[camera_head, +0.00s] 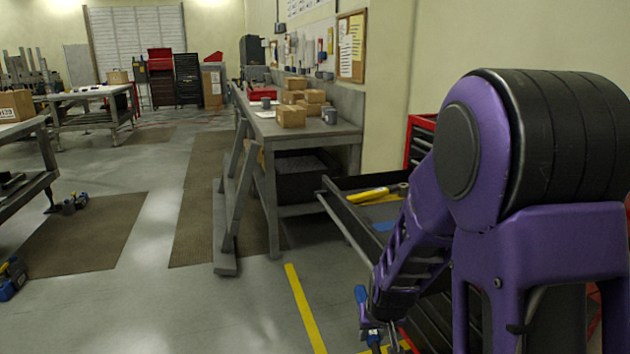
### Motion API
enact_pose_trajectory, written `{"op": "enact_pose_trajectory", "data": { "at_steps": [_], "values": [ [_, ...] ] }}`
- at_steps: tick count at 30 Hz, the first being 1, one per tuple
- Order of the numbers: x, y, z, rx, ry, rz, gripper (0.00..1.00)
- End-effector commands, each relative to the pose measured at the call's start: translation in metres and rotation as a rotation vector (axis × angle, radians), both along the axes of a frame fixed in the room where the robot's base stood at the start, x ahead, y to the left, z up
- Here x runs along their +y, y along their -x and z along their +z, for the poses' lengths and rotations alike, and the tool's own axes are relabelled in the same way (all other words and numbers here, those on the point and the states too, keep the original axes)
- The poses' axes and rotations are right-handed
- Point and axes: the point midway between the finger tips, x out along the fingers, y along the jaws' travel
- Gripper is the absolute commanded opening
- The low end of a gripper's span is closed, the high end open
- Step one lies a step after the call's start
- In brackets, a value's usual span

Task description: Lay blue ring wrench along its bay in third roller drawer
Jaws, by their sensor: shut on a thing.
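My gripper (373,331) hangs at the lower end of my purple arm, in front of and below the open drawer's front edge. A small blue piece (361,294) shows at the jaws, with more blue just below; it looks like the blue ring wrench, but its ends and ring are not clear. The open roller drawer (343,216) is pulled out from the red cabinet (421,138). It holds a yellow-handled tool (367,194), and a blue patch shows on its floor. My arm hides the drawer's right part. I cannot tell which drawer in the stack this is.
A grey workbench (345,129) with several cardboard boxes (291,116) stands left of the drawer. A yellow line (305,308) runs along the floor. Blue objects (70,204) lie on the floor at far left.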

Motion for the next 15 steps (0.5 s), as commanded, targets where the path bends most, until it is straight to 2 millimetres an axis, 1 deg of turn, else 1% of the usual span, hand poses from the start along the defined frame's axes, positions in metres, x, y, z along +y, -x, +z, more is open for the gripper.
{"op": "enact_pose_trajectory", "data": {
  "at_steps": [1, 7, 15],
  "values": [
    [0.000, 0.006, 0.011, 0.002, 0.000, 0.000, 0.00],
    [0.000, 0.020, 0.014, 0.001, -0.001, 0.000, 0.00],
    [0.001, 0.022, 0.012, -0.003, -0.001, 0.002, 0.00]
  ]
}}
